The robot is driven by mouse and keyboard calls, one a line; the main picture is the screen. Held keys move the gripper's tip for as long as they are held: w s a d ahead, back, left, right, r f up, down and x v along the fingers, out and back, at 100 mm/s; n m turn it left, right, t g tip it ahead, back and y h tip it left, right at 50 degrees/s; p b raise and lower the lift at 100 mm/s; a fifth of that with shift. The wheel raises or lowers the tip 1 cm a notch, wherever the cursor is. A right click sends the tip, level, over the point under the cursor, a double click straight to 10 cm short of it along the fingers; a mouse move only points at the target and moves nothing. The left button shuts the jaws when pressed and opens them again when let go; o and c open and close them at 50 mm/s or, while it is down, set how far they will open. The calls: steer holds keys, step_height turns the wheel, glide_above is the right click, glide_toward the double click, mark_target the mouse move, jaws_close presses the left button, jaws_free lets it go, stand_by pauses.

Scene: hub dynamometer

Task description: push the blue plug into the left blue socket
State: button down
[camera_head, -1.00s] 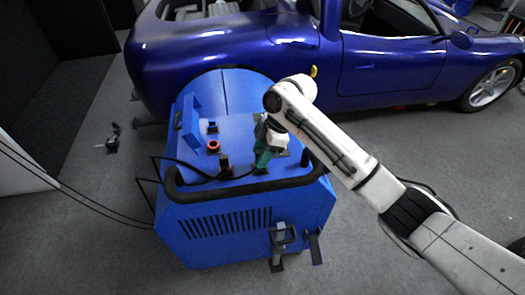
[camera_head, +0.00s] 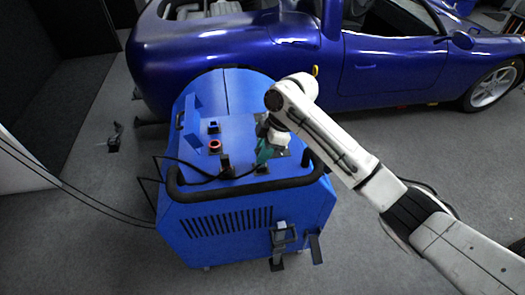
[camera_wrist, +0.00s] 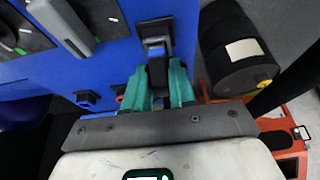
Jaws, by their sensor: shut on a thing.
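My gripper (camera_head: 264,152) is above the right part of the blue machine's (camera_head: 245,220) top. Just beyond the plug is a dark-framed socket (camera_wrist: 156,42) on the blue panel. The plug's tip lines up with it, but I cannot tell whether it is inside. Another socket with a blue opening (camera_head: 213,127) is at the left of the top in the head view.
A red-ringed socket (camera_head: 215,146) and a black connector with a cable (camera_head: 226,168) are near the left socket. A black handle rail (camera_head: 240,187) runs along the machine's front edge. A blue car (camera_head: 240,50) stands behind. The wrist view shows a black drum (camera_wrist: 235,50).

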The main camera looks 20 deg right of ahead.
steer(key=shift+r+p, duration=1.55)
steer(key=shift+r, duration=0.25)
